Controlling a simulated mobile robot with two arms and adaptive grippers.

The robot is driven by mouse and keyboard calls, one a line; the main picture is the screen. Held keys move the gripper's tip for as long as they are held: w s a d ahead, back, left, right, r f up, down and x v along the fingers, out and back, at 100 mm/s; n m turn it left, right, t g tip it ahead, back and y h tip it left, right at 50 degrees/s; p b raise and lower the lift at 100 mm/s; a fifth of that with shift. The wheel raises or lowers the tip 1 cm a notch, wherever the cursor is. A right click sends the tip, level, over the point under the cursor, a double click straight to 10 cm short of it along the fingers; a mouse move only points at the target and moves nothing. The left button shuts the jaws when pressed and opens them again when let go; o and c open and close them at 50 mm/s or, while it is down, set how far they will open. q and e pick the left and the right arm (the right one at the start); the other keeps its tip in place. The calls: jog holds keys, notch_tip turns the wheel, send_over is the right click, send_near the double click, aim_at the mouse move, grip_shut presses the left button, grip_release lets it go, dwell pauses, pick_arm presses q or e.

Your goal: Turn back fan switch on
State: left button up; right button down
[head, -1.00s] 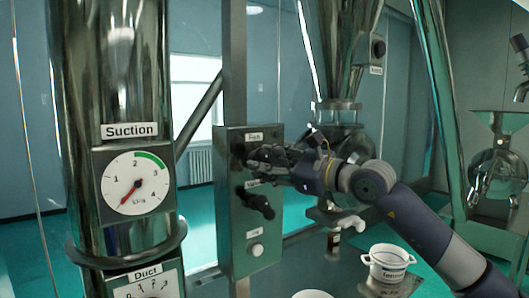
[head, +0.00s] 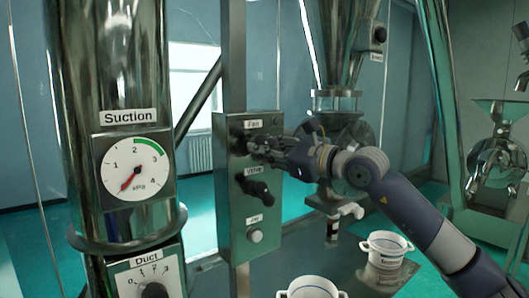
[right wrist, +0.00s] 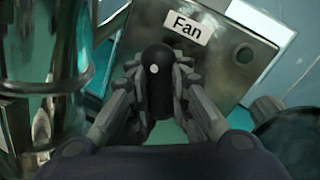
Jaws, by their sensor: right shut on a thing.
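The grey control panel (head: 239,222) stands in the middle of the head view, with a small "Fan" label (head: 253,124) at its top. My right gripper (head: 262,147) reaches in from the right, just below that label, and mostly hides the fan switch there. In the right wrist view the black fan switch (right wrist: 156,80), with a white dot, lies between the fingers of my right gripper (right wrist: 155,85). The fingers press on it from both sides, below the "Fan" label (right wrist: 189,25). My left gripper is not in view.
Below on the panel are a black valve handle (head: 257,190) and a pale jet button (head: 255,236). The suction gauge (head: 135,167) needle points low left. A duct dial (head: 152,290) sits beneath it. White pots (head: 386,247) stand at lower right.

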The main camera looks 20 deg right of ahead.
jog(key=m+t+b, duration=0.1)
jog(key=m+b, duration=0.3)
jog(key=b, duration=0.1)
jog(key=m+t+b, duration=0.1)
jog(key=m+b, duration=0.3)
jog(key=b, duration=0.2)
jog(key=shift+f, duration=0.2)
jog(key=m+b, duration=0.2)
jog(key=shift+r+m+t, duration=0.15)
jog(key=shift+m+t, duration=0.15)
jog(key=shift+m, duration=0.1)
jog(key=shift+r+m+h+b, duration=0.1)
jog(key=shift+m+h+b, duration=0.2)
jog(key=shift+m+b, duration=0.5)
jog(key=shift+r+m+t, duration=0.1)
jog(key=shift+m+t, duration=0.2)
jog(key=shift+t, duration=0.1)
jog(key=c, duration=1.5)
grip_release()
jog(key=shift+o, duration=0.2)
jog(key=v, duration=1.2)
